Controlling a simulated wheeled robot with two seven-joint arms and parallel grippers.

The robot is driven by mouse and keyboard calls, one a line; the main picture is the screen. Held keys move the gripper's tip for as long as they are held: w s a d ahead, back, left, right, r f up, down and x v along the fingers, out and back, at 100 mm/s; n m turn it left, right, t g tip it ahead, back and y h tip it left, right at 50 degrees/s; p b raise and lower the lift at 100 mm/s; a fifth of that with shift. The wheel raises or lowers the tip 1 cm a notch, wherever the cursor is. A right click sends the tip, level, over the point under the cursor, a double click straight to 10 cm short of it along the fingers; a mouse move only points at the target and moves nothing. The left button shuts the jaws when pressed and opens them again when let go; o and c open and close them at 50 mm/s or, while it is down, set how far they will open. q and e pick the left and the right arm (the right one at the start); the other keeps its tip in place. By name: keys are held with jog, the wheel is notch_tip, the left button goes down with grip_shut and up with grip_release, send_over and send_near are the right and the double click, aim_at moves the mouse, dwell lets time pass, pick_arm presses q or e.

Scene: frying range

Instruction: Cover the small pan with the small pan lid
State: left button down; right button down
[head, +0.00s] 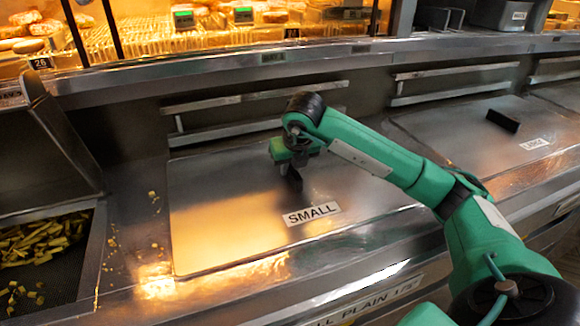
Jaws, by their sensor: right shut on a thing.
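The small pan lid (225,225) is a flat, shiny steel plate with a white SMALL label. It lies over the middle of the range, and the small pan is hidden beneath it. The lid looks level, but I cannot tell whether it rests fully or sits slightly above. My right gripper (291,168) reaches in from the right and is shut on the lid's black handle (294,182). My left gripper is not in view.
A second steel lid (470,145) with its own label and black handle (502,121) lies at the right. A fryer bin with fries (45,238) is at the left. Crumbs lie beside the small lid. A raised ledge (240,75) and lit food shelf run behind.

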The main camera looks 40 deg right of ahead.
jog(key=shift+s+f, duration=0.1)
jog(key=shift+f, duration=0.2)
jog(key=c, duration=1.1)
grip_release()
jog(key=shift+r+p, duration=0.4)
jog(key=shift+r, duration=0.2)
jog(key=shift+r+p, duration=1.75)
jog(key=shift+r, duration=1.25)
